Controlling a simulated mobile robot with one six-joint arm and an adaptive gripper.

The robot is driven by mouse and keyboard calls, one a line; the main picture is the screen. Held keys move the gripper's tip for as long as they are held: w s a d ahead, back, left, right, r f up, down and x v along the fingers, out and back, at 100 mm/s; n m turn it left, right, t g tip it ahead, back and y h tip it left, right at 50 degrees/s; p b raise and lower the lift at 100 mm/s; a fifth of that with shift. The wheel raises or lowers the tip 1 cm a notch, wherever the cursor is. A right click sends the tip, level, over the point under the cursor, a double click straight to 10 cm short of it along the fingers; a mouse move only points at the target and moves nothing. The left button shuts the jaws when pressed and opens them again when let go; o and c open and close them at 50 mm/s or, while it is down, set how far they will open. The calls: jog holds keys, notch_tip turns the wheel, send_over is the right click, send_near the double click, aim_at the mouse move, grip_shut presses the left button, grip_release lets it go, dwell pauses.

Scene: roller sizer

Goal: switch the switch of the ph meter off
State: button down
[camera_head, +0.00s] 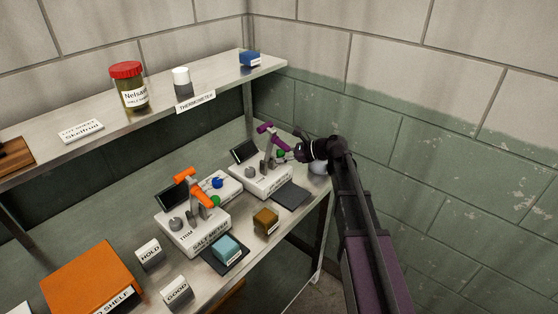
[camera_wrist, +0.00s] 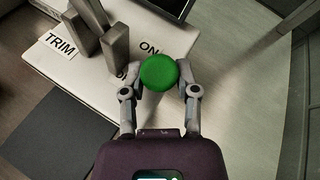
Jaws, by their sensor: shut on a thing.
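The white meter (camera_head: 251,185) at the back right of the bench carries a small dark screen, grey posts and a purple-handled part (camera_head: 267,128); I take it for the pH meter, though its front label is too small to read surely. Its round green switch knob (camera_wrist: 159,73) sits between my gripper's fingertips (camera_wrist: 159,85), which close on it from both sides. An ON label (camera_wrist: 150,47) lies just beyond the knob. A second label beside it is mostly hidden, so the switch position is unclear. In the head view my gripper (camera_head: 291,153) reaches the meter from the right.
A similar salt meter (camera_head: 207,239) with an orange handle stands to the left. A teal block (camera_head: 226,248), a brown block (camera_head: 266,220) and HOLD (camera_head: 149,253) and GOOD (camera_head: 177,290) signs stand near the front. A shelf (camera_head: 217,81) with jars runs above; a wall is at right.

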jog(key=shift+f+y, duration=0.1)
jog(key=shift+y, duration=0.2)
jog(key=shift+c, duration=1.7)
grip_release()
